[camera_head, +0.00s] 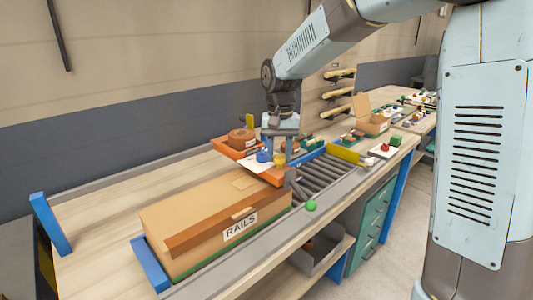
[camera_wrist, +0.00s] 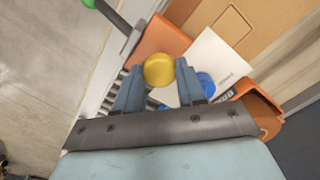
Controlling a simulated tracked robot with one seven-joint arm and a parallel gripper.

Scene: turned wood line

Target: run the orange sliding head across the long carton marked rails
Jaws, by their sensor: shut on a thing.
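The long carton (camera_head: 190,215) marked RAILS lies on the bench, with a brown strip along its upper front edge. The orange sliding head (camera_head: 268,175) is at the carton's right end and also shows in the wrist view (camera_wrist: 160,38). A yellow knob (camera_head: 279,159) stands on the head. My gripper (camera_head: 280,150) is shut on this knob, which shows between the two fingers in the wrist view (camera_wrist: 158,70). A white sheet and a blue part (camera_wrist: 206,85) are beside the knob. The head's underside is hidden.
A roller bed (camera_head: 325,173) runs to the right of the head. A green ball (camera_head: 311,205) on a dark lever is at the front. An orange tray (camera_head: 232,152) with a brown tape roll is behind.

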